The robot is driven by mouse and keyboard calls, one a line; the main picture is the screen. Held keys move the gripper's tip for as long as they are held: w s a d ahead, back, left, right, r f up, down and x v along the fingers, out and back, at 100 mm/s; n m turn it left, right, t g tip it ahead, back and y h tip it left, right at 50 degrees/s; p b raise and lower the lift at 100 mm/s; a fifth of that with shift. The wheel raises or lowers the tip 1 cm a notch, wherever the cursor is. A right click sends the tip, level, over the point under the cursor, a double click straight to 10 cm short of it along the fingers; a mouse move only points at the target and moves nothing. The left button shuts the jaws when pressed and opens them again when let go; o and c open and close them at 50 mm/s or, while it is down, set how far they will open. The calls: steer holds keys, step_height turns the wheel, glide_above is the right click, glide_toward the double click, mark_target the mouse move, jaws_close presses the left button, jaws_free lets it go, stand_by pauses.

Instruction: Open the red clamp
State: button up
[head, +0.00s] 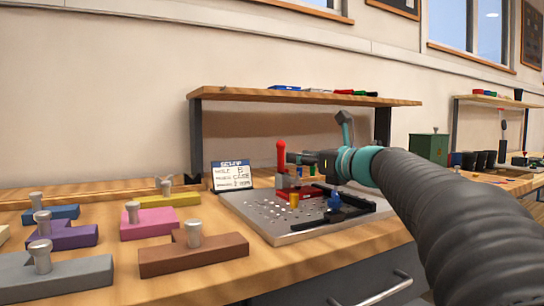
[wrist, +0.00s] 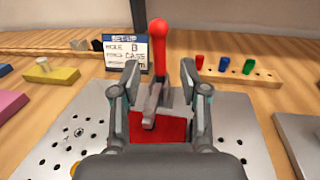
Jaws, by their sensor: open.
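The red clamp's handle (head: 281,157) stands upright at the back of the metal plate (head: 285,236). In the wrist view the red handle (wrist: 158,48) rises from a grey metal clamp body (wrist: 154,100), with a red flat piece (wrist: 172,126) below it. My gripper (wrist: 160,72) is open, with one finger on each side of the handle and a visible gap on both sides. In the head view my gripper (head: 303,158) reaches in from the right, just beside the handle. The clamp's lower part is partly hidden there.
A setup card (head: 231,175) stands behind the plate's left. A yellow peg (head: 294,200), a blue part (head: 334,201) and a black bar (head: 335,222) are on the plate. Several coloured blocks with knobs, including a brown one (head: 160,258), lie left. A shelf (head: 300,97) overhangs behind.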

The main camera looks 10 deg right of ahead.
mark_target(283, 154)
steer(key=x, duration=0.7)
steer(key=shift+w+a, duration=0.25)
steer(key=shift+w, duration=0.1)
jaws_close()
